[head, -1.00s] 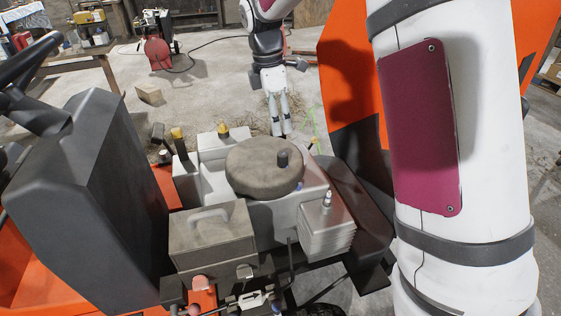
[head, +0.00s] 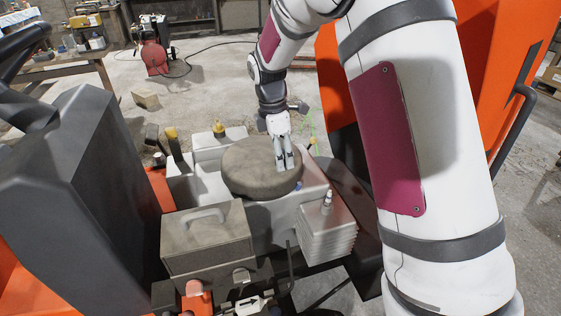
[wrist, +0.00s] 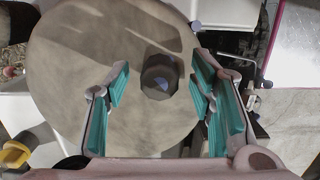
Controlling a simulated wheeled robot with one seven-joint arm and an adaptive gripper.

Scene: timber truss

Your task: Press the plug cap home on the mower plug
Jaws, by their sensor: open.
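The plug cap is a dark, short cylinder that stands on the round brown engine cover (head: 255,178). In the wrist view the cap (wrist: 160,76) shows end-on over the cover (wrist: 80,80). My gripper (head: 287,165) points down at the cover in the head view and hides the cap there. In the wrist view my gripper (wrist: 159,84) is open, with its teal pads on either side of the cap and gaps on both sides. The mower plug (head: 327,201), pale with a bluish tip, stands upright on the finned block (head: 327,235), to the right and nearer.
A brown box with a handle (head: 205,240) sits in front of the cover. A yellow-topped stick (head: 172,145) and a yellow cap (head: 219,129) stand behind and left. The dark seat (head: 75,200) and orange bodywork (head: 440,90) flank the engine.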

